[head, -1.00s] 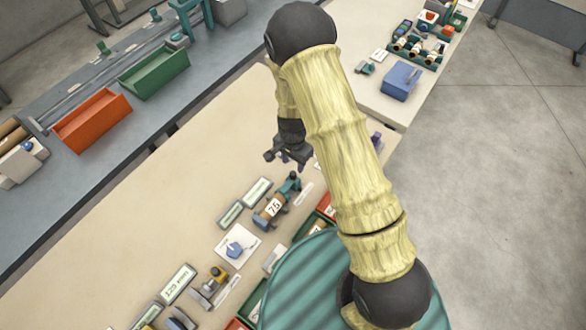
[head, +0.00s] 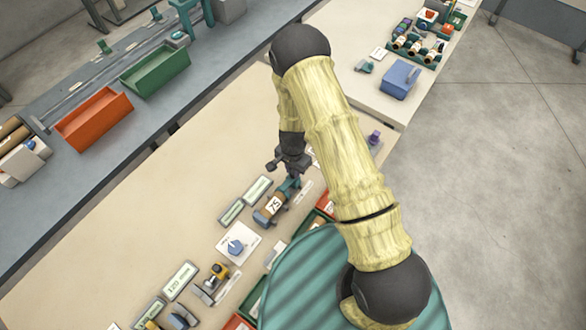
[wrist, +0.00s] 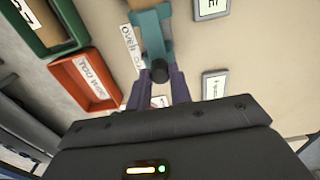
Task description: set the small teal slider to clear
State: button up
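The small teal slider (head: 290,186) is at the upper end of the device with a brown roll marked 75 (head: 272,207). In the wrist view the teal part (wrist: 152,38) runs down from the top edge, with a dark round knob (wrist: 160,72) at its near end. My gripper (head: 290,168) is over this teal end in the head view. In the wrist view my gripper (wrist: 158,80) is open, one finger on each side of the knob. I cannot tell whether either finger touches it. A printed white strip (wrist: 131,47) lies beside the teal part, only partly readable.
Two small display plates (head: 257,189) lie left of the device. Red (wrist: 80,75) and green trays stand close beside it. A purple piece (head: 374,138) stands to the right behind my arm.

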grip_shut()
jog(key=shift+w+d+f+b, duration=0.1)
jog(key=shift+w+d+b, duration=0.25)
jog(key=shift+w+b, duration=0.25)
jog(key=shift+w+d+r, duration=0.1)
jog(key=shift+d+r, duration=0.05)
jog(key=shift+r, duration=0.05)
jog(key=o, duration=0.8)
grip_release()
notch_tip(320, 180, up, 17)
jog(key=b, duration=0.4)
jog(key=shift+r, duration=0.15)
jog(key=shift+d, duration=0.1)
